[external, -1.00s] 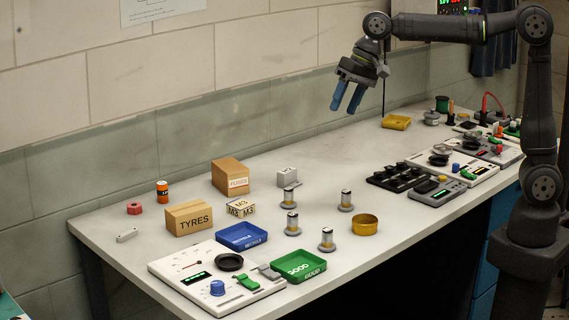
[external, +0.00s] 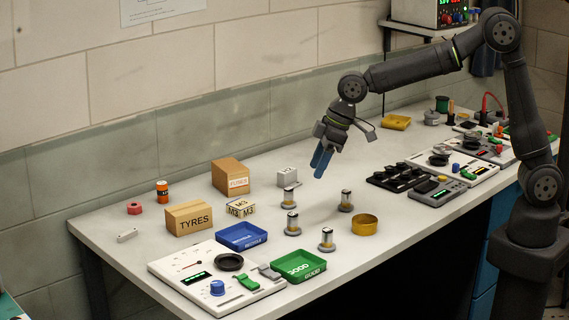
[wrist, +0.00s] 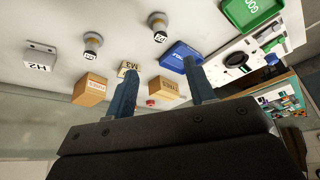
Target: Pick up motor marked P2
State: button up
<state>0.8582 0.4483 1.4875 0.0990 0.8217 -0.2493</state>
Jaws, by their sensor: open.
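The wrist view shows two motors, one at the left (wrist: 93,42) and one in the middle (wrist: 158,25). My gripper (external: 318,171) is open and empty, above the bench behind the motors; its blue fingers also show in the wrist view (wrist: 160,66).
A blue tray (external: 243,246) and green GOOD tray (external: 324,265) lie left of and in front of the motors. A yellow ring-shaped dish (external: 365,217) stands right of them.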

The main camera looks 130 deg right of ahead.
send_near(294, 214)
jog(key=x, duration=0.5)
jog(key=shift+s+a, duration=0.1)
jog(key=shift+s, duration=0.15)
jog(key=shift+x, duration=2.95)
jog(key=shift+w+r, duration=0.1)
jog(key=shift+w, duration=0.05)
grip_shut()
